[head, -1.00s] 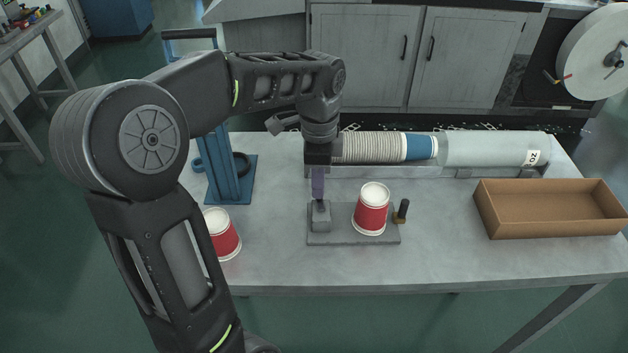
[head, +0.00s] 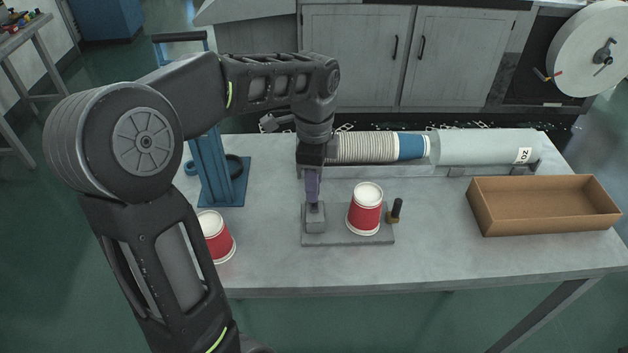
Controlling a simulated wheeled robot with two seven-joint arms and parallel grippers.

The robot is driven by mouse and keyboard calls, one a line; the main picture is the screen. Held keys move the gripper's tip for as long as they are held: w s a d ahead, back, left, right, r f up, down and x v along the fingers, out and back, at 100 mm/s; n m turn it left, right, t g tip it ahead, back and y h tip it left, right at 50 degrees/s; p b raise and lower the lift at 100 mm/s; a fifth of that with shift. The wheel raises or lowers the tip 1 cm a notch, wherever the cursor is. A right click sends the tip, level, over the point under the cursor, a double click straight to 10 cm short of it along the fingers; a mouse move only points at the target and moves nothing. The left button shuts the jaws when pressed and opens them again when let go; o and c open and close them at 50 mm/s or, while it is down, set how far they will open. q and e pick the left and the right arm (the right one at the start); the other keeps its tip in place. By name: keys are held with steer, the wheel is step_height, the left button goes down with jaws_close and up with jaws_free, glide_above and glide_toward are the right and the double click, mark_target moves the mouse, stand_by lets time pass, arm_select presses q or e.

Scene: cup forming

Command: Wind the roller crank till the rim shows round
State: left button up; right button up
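A red and white paper cup (head: 365,212) stands on a flat grey plate (head: 345,239) on the table. It looks wider at the bottom, with its pale end up and a white band at its foot. A grey block (head: 315,219) sits on the plate's left end. An upright black peg with a brass foot (head: 396,210) stands at its right edge; I cannot tell which part is the crank. My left gripper (head: 313,200) points down at the block's top, its purple fingers overlapping edge-on. A dark part at the tips is too small to make out. My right gripper is out of view.
A second red cup (head: 217,240) is partly behind my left arm. A blue press-like stand (head: 212,170) is behind it. An open cardboard box (head: 543,227) is at the right. The front table strip is clear.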

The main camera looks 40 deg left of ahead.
arm_select(q)
steer(key=shift+r, duration=0.1)
step_height(320, 180, up, 8)
steer(key=shift+f, duration=0.2)
stand_by(0.4)
stand_by(0.5)
